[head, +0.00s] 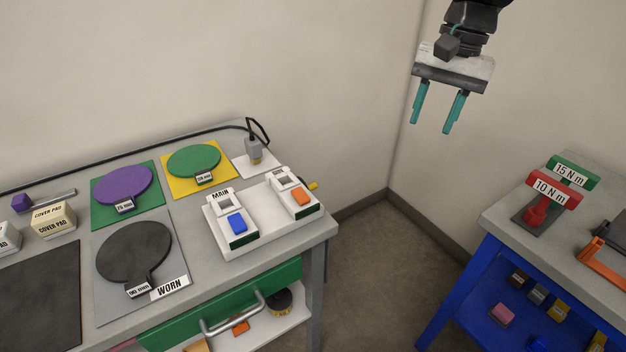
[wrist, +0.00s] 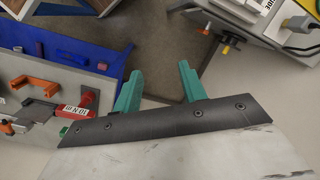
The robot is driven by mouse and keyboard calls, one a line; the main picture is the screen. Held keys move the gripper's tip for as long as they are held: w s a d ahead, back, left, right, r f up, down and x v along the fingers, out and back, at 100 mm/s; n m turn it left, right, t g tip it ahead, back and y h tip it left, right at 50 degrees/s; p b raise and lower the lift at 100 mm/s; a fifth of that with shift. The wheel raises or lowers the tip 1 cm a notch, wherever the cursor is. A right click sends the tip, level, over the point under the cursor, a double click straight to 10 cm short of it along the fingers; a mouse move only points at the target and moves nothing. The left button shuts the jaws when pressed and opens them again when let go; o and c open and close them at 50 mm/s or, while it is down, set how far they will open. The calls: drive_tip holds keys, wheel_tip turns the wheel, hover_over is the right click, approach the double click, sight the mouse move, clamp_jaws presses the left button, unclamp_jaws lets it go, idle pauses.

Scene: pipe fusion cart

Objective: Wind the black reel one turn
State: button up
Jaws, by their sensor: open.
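My gripper (head: 431,127) is open and empty, its two teal fingers pointing down in the air, high up in front of the wall corner. In the wrist view its fingers (wrist: 160,70) stand apart with nothing between them.
The grey cart top (head: 190,215) carries a white MAIN unit (head: 262,232), a purple disc (head: 124,186), a green disc (head: 194,160) and a dark WORN disc (head: 134,250). A blue bench (head: 462,290) with labelled tools stands at right. Bare floor (head: 375,270) lies between.

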drive_tip(key=w+a+f+m+g, duration=0.1)
drive_tip(key=w+a+f, duration=0.2)
drive_tip(key=w, duration=0.3)
drive_tip(key=w+a+f+m, duration=0.1)
drive_tip(key=w+a+f, duration=0.2)
drive_tip(key=w, duration=0.3)
drive_tip(key=m+g+y, duration=0.1)
drive_tip(key=m+g, duration=0.1)
drive_tip(key=m, duration=0.3)
approach(312, 184)
drive_tip(key=x, duration=0.7)
drive_tip(key=shift+f, duration=0.3)
drive_tip(key=shift+s+a+f, duration=0.15)
drive_tip(key=shift+a+f, duration=0.05)
drive_tip(key=shift+f, duration=0.35)
clamp_jaws()
